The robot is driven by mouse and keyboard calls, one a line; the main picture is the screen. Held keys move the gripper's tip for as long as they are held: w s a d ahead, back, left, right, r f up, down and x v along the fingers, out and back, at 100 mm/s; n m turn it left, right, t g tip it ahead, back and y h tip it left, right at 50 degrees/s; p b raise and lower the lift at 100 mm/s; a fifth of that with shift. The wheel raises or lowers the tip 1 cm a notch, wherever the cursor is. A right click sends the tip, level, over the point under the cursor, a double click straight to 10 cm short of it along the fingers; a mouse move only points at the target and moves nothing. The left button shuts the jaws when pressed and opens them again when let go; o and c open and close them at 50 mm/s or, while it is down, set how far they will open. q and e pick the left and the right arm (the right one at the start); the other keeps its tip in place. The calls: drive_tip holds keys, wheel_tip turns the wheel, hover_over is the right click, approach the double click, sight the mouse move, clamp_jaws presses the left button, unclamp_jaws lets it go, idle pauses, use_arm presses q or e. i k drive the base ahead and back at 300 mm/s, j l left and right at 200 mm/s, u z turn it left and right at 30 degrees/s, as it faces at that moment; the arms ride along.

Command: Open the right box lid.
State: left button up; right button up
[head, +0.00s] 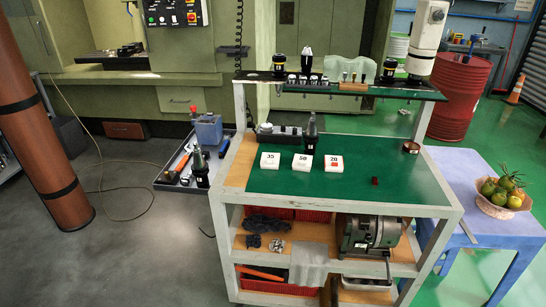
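Three small white boxes stand in a row on the green top of the tooling cart (390,178). The left box (270,160) is marked 35, the middle box (303,163) is marked 50, and the right box (333,163) is marked 20. The right box has a small red mark on its upper face and looks shut, but it is too small to make out a lid edge. Neither of my grippers is in the head view.
A dark tool holder (312,130) stands behind the boxes. A small dark red block (375,181) and a brown ring-shaped item (410,147) lie to their right. A raised shelf (340,90) spans the cart's back. The green top in front is clear.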

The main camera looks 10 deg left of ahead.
sight(334, 160)
drive_tip(key=z, duration=0.25)
drive_tip(key=l+u, duration=0.25)
drive_tip(key=l, duration=0.4)
drive_tip(key=i+l, duration=0.35)
drive_tip(key=i, duration=0.15)
drive_tip(key=i+l, duration=0.3)
drive_tip(key=i, duration=0.2)
